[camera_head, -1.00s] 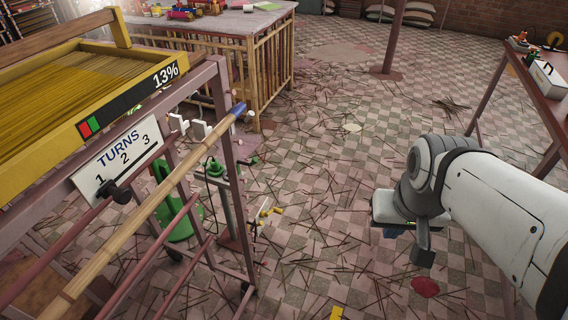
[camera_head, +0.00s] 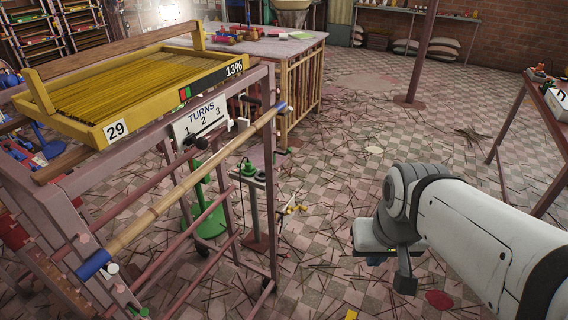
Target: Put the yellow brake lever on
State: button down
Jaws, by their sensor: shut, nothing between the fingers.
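A small yellow part (camera_head: 293,209) with a white piece beside it is low behind the rack, next to a grey post. It may be the yellow brake lever, but it is too small to be sure. The rack (camera_head: 268,165) has a "TURNS 1 2 3" plate (camera_head: 202,118) with a dark pointer and a long wooden pole with blue ends (camera_head: 185,190) along its side. My gripper (camera_head: 376,259) hangs at the right over the floor, well apart from the rack. It is shut and empty; its fingertips are mostly hidden by the wrist.
A yellow tray of sticks (camera_head: 118,134), marked 29 and 13%, tops the rack. A green-based stand (camera_head: 209,222) is behind it. A workbench (camera_head: 290,47) stands at the back, a table (camera_head: 545,118) at the right. The stick-strewn floor between is open.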

aim_at(301, 207)
jog(key=u, duration=0.25)
jog(key=i, duration=1)
jog(key=u, duration=0.1)
jog(key=k, duration=0.5)
jog(key=z, duration=0.45)
jog(key=i, duration=0.75)
jog(key=u, duration=0.45)
